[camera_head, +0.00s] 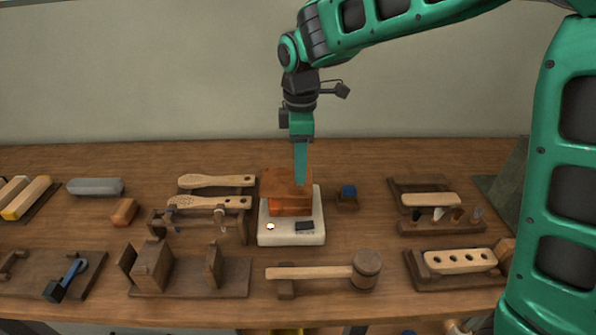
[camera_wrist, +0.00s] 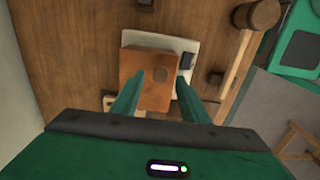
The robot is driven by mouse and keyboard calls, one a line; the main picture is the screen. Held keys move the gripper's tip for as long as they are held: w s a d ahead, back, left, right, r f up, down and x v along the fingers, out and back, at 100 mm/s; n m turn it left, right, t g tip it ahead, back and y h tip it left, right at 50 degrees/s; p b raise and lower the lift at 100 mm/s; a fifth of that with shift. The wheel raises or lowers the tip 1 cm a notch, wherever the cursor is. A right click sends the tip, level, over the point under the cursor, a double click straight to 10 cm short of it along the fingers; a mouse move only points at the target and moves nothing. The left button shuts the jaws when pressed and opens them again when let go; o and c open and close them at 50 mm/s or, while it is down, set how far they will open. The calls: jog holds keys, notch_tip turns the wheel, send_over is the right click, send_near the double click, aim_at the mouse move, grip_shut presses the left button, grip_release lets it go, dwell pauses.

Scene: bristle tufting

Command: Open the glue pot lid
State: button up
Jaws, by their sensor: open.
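The glue pot (camera_head: 290,209) is an orange-brown box on a white base (camera_head: 291,239) near the middle of the bench. A wider orange-brown lid (camera_head: 275,181) appears to lie flat across its top. I cannot tell whether the fingertips touch the lid.
A mallet (camera_head: 367,268) lies in front. Tool racks (camera_head: 441,227) stand further right. The space above the bench is free.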

jog(key=shift+f, duration=1.25)
jog(key=shift+c, duration=0.5)
